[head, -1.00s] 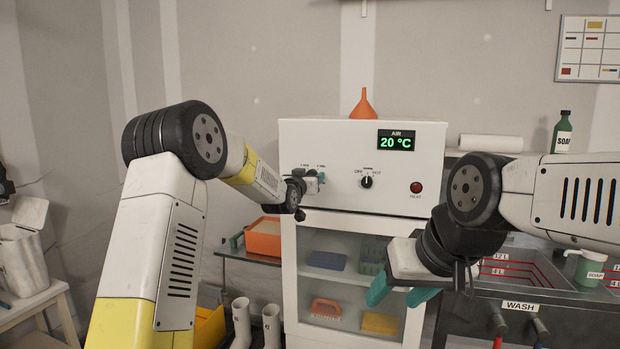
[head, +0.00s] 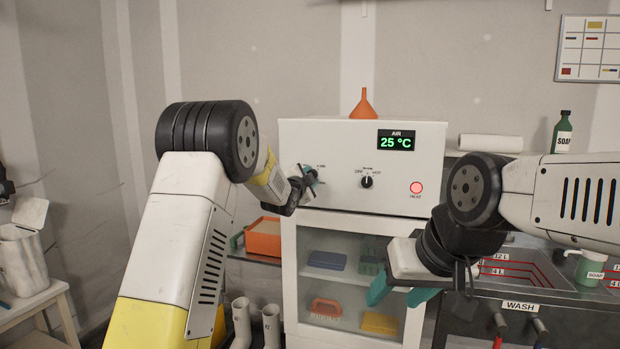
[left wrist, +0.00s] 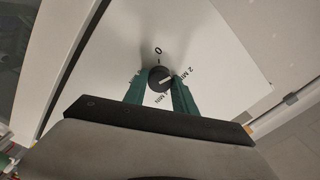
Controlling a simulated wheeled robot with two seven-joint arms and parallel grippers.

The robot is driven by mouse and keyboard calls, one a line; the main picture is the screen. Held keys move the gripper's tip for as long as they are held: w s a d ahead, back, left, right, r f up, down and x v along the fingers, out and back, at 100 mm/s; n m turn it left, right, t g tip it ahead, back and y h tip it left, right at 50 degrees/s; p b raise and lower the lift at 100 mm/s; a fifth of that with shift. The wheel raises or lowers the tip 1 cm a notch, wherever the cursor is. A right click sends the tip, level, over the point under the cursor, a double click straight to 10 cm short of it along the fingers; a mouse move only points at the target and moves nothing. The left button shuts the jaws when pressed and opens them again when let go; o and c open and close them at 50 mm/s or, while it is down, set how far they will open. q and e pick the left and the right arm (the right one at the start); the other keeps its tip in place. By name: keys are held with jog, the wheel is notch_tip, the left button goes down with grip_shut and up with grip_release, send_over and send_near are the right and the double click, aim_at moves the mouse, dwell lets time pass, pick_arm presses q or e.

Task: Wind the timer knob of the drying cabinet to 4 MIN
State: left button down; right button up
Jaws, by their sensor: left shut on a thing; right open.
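The drying cabinet (head: 345,140) is white, with its control panel facing me. Its timer knob (left wrist: 160,78) is small and black with a white pointer mark. In the left wrist view the mark points toward the 2 MIN label, with 0 above and another MIN label, partly hidden, below. My left gripper (head: 311,177) is shut on the knob; its teal fingers (left wrist: 159,84) sit on either side of it. My right gripper (head: 393,296) is open and empty in front of the cabinet's glass door.
The panel also holds a display (head: 396,141) reading 25 °C, a selector knob (head: 366,182) and a lit HEAT lamp (head: 416,188). An orange funnel (head: 362,105) stands on top. A wash sink (head: 520,272) lies at right, an orange tray (head: 263,240) at left.

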pick_arm(q)
jog(key=m, duration=1.9)
jog(key=c, duration=1)
grip_release()
